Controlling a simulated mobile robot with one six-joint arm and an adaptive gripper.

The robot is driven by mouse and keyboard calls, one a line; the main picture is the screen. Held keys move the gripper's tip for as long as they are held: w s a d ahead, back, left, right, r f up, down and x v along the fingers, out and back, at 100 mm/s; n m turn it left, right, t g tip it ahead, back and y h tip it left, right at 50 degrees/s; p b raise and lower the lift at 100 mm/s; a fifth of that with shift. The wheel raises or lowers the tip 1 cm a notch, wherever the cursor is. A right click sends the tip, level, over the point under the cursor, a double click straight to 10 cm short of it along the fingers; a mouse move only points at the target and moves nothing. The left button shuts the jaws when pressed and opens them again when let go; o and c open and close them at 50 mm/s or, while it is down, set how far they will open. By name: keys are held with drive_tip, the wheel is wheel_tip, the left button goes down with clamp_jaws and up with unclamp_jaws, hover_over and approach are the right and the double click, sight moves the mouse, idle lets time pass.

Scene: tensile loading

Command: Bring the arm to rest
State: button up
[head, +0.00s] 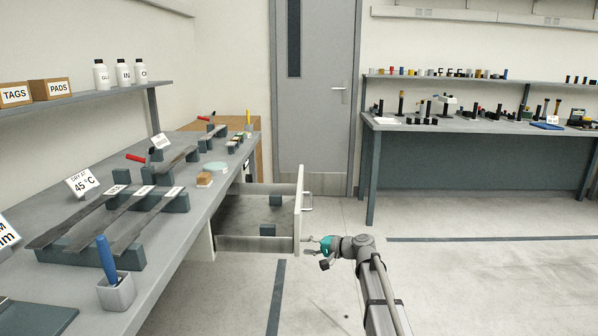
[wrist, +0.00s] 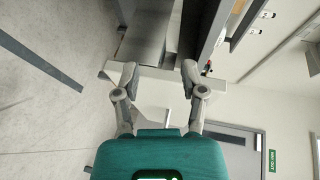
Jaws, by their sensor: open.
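My gripper (head: 309,246) is open, at the lower near end of the white drawer front in the head view. In the wrist view its two fingers (wrist: 158,76) are spread wide with nothing gripped. The drawer front (head: 299,212) belongs to an open drawer, and its handle (head: 308,202) is above and apart from the fingers. In the wrist view the drawer front (wrist: 152,73) crosses beyond the fingertips. I cannot tell whether a finger touches it. My arm reaches in from the lower right.
The open drawer (head: 255,243) juts from the left bench (head: 175,226) and holds dark blocks. That bench carries dark strips (head: 138,224) on blocks and a cup (head: 116,292) with a blue tool. A second bench (head: 470,125) stands back right. The floor (head: 470,280) on the right is clear.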

drive_tip(key=s+d+f+n+g+h, duration=0.25)
drive_tip(key=s+f, duration=0.25)
drive_tip(key=s, duration=0.4)
drive_tip(key=s+d+f+n+g+h, duration=0.1)
drive_tip(key=s+f+h, duration=0.3)
drive_tip(key=s+f, duration=0.3)
drive_tip(key=s+d+f+g+h, duration=0.1)
drive_tip(key=s+d+h, duration=0.35)
drive_tip(key=s, duration=0.35)
drive_tip(key=s+d+f+g+h, duration=0.1)
drive_tip(key=s+d+g+h, duration=0.15)
drive_tip(key=s+d, duration=0.4)
wheel_tip(320, 180, up, 32)
drive_tip(key=p, duration=3.2)
drive_tip(key=shift+s+a+t+p, duration=0.3)
drive_tip(key=shift+s+a+t, duration=0.1)
drive_tip(key=shift+a, duration=0.05)
drive_tip(key=shift+n+h, duration=0.25)
drive_tip(key=shift+s, duration=0.1)
